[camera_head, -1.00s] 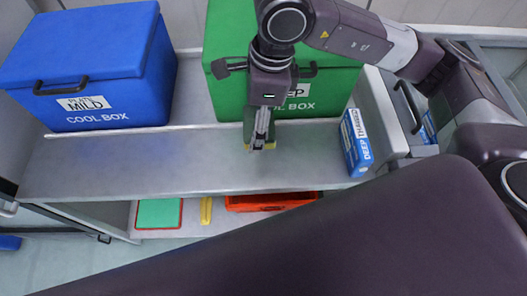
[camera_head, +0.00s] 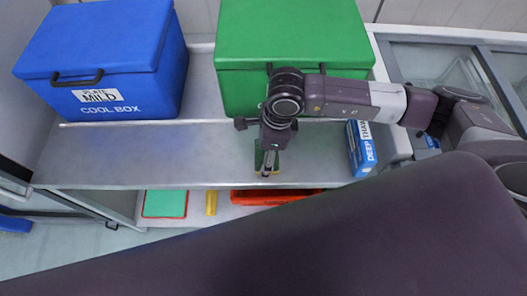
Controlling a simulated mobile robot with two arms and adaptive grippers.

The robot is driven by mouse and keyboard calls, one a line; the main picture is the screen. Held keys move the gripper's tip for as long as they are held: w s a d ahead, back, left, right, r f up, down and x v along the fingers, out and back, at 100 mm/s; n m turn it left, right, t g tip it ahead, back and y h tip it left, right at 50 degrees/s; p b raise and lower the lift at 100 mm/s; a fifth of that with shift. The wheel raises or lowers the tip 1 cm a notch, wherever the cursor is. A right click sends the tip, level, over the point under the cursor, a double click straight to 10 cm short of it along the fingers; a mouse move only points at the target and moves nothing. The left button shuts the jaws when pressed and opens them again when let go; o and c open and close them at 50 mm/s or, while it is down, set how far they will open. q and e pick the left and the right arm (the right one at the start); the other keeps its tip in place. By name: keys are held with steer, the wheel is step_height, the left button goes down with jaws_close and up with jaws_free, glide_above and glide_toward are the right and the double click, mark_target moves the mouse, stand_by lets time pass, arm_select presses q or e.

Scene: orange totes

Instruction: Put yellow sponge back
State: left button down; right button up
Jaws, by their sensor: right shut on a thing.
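My right gripper (camera_head: 267,170) comes down from its arm in front of the green cool box and is shut on a small sponge (camera_head: 259,158). The sponge shows a green face and a little yellow at the tip; the fingers hide much of it. It is over the front part of the grey upper shelf (camera_head: 150,152); I cannot tell whether it touches. Another narrow yellow item (camera_head: 211,203) lies on the lower level, between a green item with a red border (camera_head: 165,203) and an orange tote (camera_head: 275,196). My left gripper is not in view.
A blue cool box (camera_head: 100,55) and a green cool box (camera_head: 290,45) stand at the back of the upper shelf. A blue and white box (camera_head: 361,148) stands at its right end. The shelf front is otherwise clear. My dark body part covers the foreground.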

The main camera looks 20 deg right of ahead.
steer(key=shift+f, duration=0.15)
steer(key=o, duration=1)
steer(key=shift+r, duration=0.2)
steer(key=r, duration=0.4)
steer(key=d+r+b, duration=0.1)
steer(key=r, duration=0.6)
steer(key=shift+s+d+r+b, duration=0.3)
steer(key=shift+d+r+b, duration=0.05)
steer(key=shift+d+r, duration=0.05)
